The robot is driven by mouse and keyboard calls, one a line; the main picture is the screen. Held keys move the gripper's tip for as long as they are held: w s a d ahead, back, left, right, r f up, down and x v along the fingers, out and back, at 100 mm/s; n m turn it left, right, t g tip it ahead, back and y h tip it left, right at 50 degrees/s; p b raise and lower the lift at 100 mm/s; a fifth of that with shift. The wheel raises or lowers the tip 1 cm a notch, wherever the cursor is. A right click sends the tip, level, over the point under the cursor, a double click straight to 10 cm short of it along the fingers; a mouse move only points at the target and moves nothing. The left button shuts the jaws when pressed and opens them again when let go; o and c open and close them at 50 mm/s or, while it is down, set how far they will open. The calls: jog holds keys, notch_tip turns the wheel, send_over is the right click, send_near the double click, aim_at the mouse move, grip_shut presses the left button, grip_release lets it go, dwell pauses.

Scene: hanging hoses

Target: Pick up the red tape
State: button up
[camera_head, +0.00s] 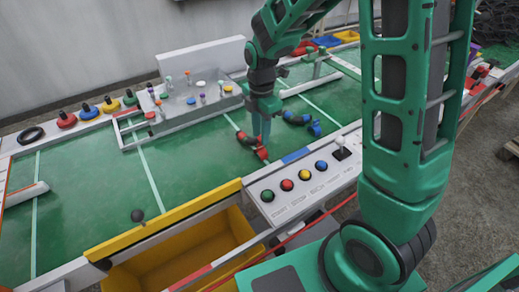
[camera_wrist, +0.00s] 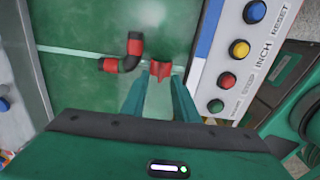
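A small red piece (camera_wrist: 160,73), which may be the red tape, lies on the green surface between the fingertips in the wrist view. In the head view a red piece (camera_head: 262,154) shows just below the fingertips. My gripper (camera_head: 262,143) points down with its fingers apart; in the wrist view the fingers (camera_wrist: 160,80) stand on either side of the red piece. Whether they touch it I cannot tell. A bent black pipe with red ends (camera_wrist: 132,61) lies just left of it and also shows in the head view (camera_head: 246,138).
A button panel (camera_head: 291,202) with coloured buttons and a white-red-blue edge is close beside the gripper. Blue pieces (camera_head: 302,120) lie to the right. A grey box with pegs (camera_head: 190,115) stands behind. A yellow bin (camera_head: 200,250) is at front. Green surface at left is mostly clear.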

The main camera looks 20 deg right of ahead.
jog(key=shift+f, duration=1.75)
grip_shut()
jog(key=shift+r, duration=0.15)
notch_tip(320, 180, up, 4)
jog(key=s+a+r, duration=0.6)
jog(key=s+a, duration=0.1)
jog(key=a, duration=0.2)
jog(key=shift+s+r, duration=0.35)
jog(key=shift+r, duration=0.05)
